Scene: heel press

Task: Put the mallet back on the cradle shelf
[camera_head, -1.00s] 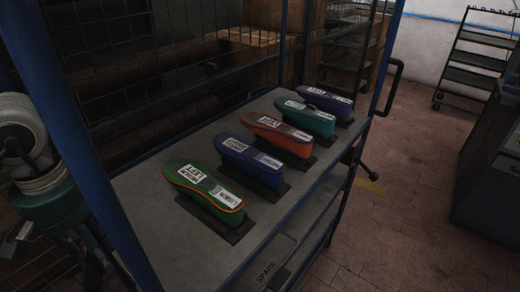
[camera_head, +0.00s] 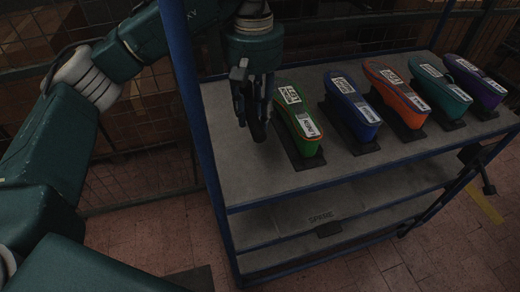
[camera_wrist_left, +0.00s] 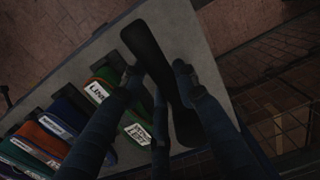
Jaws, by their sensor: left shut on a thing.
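My left gripper (camera_head: 250,100) points down over the left end of the upper shelf (camera_head: 225,125), beside the green shoe-shaped piece (camera_head: 300,118). It is shut on a long black object, which I take to be the mallet (camera_head: 258,130); its lower end hangs at or just above the shelf, and I cannot tell if it touches. My right gripper is not in view.
Blue, orange, teal and purple shoe-shaped pieces (camera_head: 352,105) stand in a row on black cradles to the right. A lower shelf (camera_head: 275,222) carries lettering and a small black block (camera_head: 330,230). A blue post (camera_head: 190,90) stands close left of my gripper.

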